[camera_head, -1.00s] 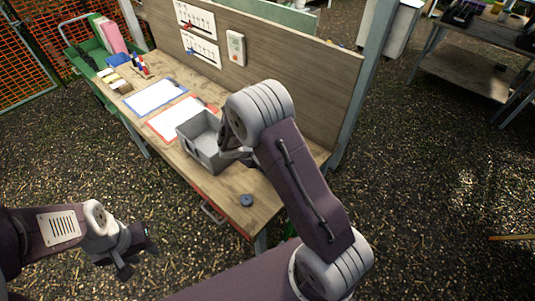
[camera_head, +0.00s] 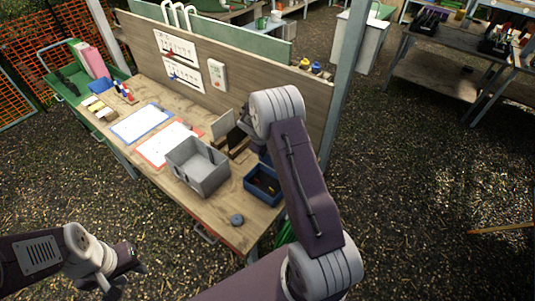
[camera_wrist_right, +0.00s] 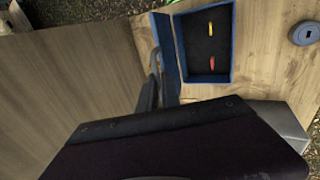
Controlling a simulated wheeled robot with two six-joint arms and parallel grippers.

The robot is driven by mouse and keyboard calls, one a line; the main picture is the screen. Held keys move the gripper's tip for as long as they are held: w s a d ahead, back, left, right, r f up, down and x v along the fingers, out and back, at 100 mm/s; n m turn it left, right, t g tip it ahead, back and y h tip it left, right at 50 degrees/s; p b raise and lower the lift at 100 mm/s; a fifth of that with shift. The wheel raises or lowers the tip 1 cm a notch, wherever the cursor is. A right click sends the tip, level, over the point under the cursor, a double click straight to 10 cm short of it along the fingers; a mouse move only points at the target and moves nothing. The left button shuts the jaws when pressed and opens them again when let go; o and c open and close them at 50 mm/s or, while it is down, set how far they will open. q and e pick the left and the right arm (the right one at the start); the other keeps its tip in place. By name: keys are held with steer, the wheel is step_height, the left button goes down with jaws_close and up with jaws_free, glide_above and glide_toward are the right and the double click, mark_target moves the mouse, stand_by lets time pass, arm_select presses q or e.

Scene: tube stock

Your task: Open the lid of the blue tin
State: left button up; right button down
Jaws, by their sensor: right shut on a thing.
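The blue tin (camera_head: 249,194) stands on the bench near its right end, with its dark inside showing and small items in it. The right wrist view also shows the tin (camera_wrist_right: 232,70), with a yellow and a red piece inside. Its blue lid (camera_wrist_right: 167,45) stands raised along the tin's left side in that view. My right gripper (camera_wrist_right: 153,78) is at the lid's edge, shut on it; my arm mostly hides it in the head view. My left gripper (camera_head: 122,273) is open and empty, low over the ground in front of the bench.
A grey bin (camera_head: 185,171) stands left of the tin, and a dark round puck (camera_head: 237,220) lies in front. Red (camera_head: 150,154) and blue (camera_head: 124,134) bordered sheets lie farther left. A wooden back panel (camera_head: 285,95) rises behind the bench.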

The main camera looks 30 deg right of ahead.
steer(key=shift+w+d, duration=0.1)
steer(key=shift+d, duration=0.35)
steer(key=c, duration=1.6)
jaws_free()
steer(key=shift+a, duration=0.1)
steer(key=shift+r, duration=0.1)
steer(key=b+v, duration=0.2)
steer(key=v, duration=0.7)
steer(key=shift+r+b, duration=0.1)
steer(key=shift+b, duration=0.3)
steer(key=shift+w, duration=0.1)
